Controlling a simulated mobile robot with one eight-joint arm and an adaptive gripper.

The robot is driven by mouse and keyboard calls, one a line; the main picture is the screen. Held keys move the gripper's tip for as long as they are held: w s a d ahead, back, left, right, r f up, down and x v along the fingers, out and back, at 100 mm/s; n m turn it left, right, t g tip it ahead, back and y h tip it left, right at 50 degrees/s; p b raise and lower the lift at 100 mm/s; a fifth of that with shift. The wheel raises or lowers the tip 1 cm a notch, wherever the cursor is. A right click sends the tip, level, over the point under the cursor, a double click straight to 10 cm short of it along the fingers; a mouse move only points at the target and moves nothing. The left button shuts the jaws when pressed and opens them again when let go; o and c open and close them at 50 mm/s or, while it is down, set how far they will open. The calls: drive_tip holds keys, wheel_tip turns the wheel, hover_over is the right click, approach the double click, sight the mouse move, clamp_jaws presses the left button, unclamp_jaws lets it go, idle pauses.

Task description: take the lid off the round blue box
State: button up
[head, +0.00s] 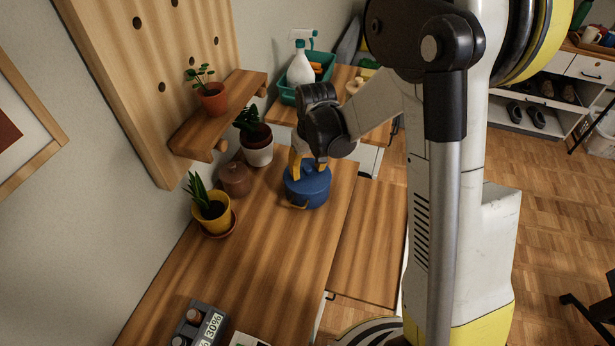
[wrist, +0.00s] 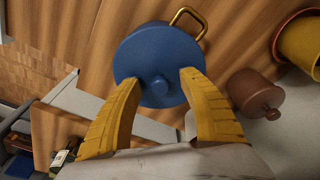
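The round blue box (head: 307,192) stands on the wooden desk with its lid on. A brass handle sticks out from its side in both views. My gripper (head: 307,164) is over the box, pointing down. Whether the fingertips touch the lid, I cannot tell.
A brown lidded jar (head: 235,179) and a yellow plant pot (head: 212,215) stand left of the box. A wooden shelf (head: 215,120) juts from the wall.

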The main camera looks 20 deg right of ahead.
clamp_jaws()
